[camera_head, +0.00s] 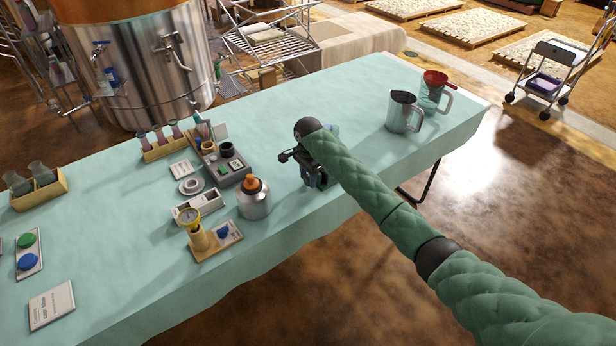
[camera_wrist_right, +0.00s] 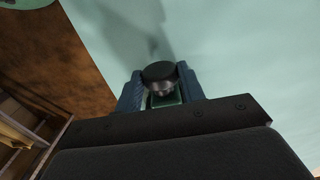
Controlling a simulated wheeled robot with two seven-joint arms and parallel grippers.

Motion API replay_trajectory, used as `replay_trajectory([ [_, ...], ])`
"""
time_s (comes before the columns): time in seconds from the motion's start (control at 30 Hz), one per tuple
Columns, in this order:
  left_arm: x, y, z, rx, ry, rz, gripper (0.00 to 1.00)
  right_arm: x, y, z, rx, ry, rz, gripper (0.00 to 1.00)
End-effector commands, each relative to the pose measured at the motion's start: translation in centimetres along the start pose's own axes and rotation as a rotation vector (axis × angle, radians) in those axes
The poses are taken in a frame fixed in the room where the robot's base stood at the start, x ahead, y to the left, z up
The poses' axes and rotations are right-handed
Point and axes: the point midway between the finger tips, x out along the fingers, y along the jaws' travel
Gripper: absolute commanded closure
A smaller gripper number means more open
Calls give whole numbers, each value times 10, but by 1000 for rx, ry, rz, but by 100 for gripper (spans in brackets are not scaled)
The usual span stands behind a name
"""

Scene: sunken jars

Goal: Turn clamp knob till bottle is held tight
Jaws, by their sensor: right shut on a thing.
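My right gripper (camera_head: 315,178) is low over the table, left of the two jugs, mostly hidden under my own green-sleeved arm. In the right wrist view its two blue fingers (camera_wrist_right: 160,90) are closed on a black round-topped knob (camera_wrist_right: 159,71); a shiny part shows just under the knob's top. The clamp's body and jaws are hidden by my arm and gripper, so I cannot tell how they stand. A steel bottle with an orange top (camera_head: 254,200) stands upright on the table, left of the gripper and apart from it. My left gripper is not in view.
The table (camera_head: 350,85) has a pale green cloth. Two jugs (camera_head: 403,112) (camera_head: 431,92) stand at the right. The cloth behind my gripper is clear.

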Motion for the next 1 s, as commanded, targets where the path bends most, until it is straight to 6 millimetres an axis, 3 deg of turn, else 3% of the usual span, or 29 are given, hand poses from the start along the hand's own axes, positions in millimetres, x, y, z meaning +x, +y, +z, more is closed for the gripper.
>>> replay_trajectory([
  [0.13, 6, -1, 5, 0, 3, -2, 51, -1, 2, 0, 1, -1, -31, 84],
  [0.2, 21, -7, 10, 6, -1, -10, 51, -1, 3, 1, 1, -2, -57, 84],
  [0.6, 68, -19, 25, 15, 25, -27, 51, 1, 8, 1, 2, -3, -318, 84],
  [1.0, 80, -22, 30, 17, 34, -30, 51, 4, 12, 1, 2, -2, -548, 84],
])
